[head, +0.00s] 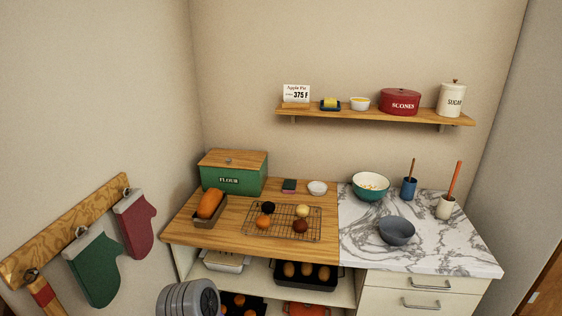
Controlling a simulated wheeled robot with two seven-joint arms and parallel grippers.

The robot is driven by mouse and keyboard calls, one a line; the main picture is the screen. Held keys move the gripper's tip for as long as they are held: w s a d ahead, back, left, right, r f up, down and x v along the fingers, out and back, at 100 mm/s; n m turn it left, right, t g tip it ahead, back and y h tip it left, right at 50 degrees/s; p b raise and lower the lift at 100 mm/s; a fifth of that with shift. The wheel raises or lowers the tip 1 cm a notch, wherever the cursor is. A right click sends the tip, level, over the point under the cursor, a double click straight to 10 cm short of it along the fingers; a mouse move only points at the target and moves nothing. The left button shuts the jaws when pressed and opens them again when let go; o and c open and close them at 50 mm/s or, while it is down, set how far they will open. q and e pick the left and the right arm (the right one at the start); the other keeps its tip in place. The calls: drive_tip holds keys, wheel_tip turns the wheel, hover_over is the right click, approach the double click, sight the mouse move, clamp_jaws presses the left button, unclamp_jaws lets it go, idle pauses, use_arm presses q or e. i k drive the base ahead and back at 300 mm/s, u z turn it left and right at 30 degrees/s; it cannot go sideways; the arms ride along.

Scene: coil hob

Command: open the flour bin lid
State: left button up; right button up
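The flour bin (246,184) is a green box with a white FLOUR label, at the back left of the wooden counter near the wall corner. Its wooden lid (250,160) lies flat on top and is shut. A small knob (228,160) shows on the lid. Neither of my grippers can be seen in the head view. A grey ribbed rounded part at the bottom edge, left of centre, looks like a piece of my arm.
A bread loaf (210,204) in a pan stands just in front of the bin. A wire rack (281,222) with several round items is to the right. A shelf (370,115) hangs above the marble part. Oven mitts (94,268) hang at left.

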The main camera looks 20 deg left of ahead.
sight(220, 157)
drive_tip(key=z, duration=1.15)
drive_tip(key=k, duration=0.9)
drive_tip(key=u, duration=1.55)
drive_tip(key=i, duration=0.45)
drive_tip(key=z, duration=0.1)
